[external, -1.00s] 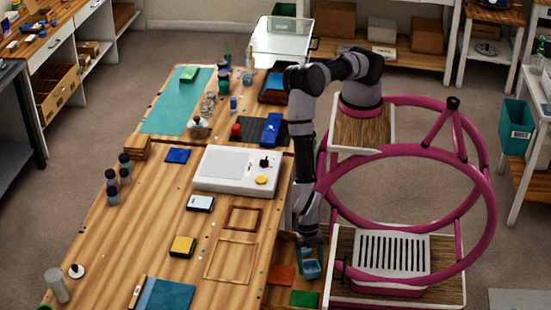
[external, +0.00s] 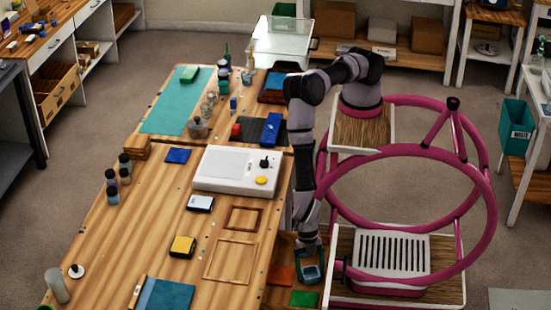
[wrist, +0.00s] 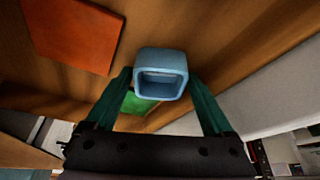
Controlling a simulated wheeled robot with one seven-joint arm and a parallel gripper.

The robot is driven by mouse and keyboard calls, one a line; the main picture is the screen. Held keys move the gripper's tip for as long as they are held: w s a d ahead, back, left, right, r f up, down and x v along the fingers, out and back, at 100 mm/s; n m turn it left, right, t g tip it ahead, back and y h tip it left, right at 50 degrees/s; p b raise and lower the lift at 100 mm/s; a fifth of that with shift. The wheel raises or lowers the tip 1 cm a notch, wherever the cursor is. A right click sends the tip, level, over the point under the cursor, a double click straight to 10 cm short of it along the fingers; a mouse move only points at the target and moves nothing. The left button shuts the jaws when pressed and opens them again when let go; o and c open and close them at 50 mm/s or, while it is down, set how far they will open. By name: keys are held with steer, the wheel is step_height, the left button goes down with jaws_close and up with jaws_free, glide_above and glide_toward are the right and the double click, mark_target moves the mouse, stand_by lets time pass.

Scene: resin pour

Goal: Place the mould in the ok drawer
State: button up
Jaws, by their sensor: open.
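The mould (wrist: 162,88), a light blue open square block, shows in the wrist view between the tips of my gripper (wrist: 160,98). The two dark green fingers are spread, and a finger stands on each side of it. In the external view my gripper (external: 308,270) hangs low over the drawer area at the right side of the bench, beside the orange and green patches. A green patch (wrist: 133,103) lies partly hidden behind the mould in the wrist view. It also shows in the external view (external: 304,299). Whether the mould rests on the drawer floor is unclear.
An orange patch (wrist: 72,32) lies beside the green one on the wooden surface. The bench (external: 160,220) holds a white machine (external: 235,172), wooden frames and several bottles. A white slatted tray (external: 392,253) stands close to the right of my gripper.

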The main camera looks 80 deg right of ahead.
steer(key=v, duration=1.2)
steer(key=shift+d, duration=0.1)
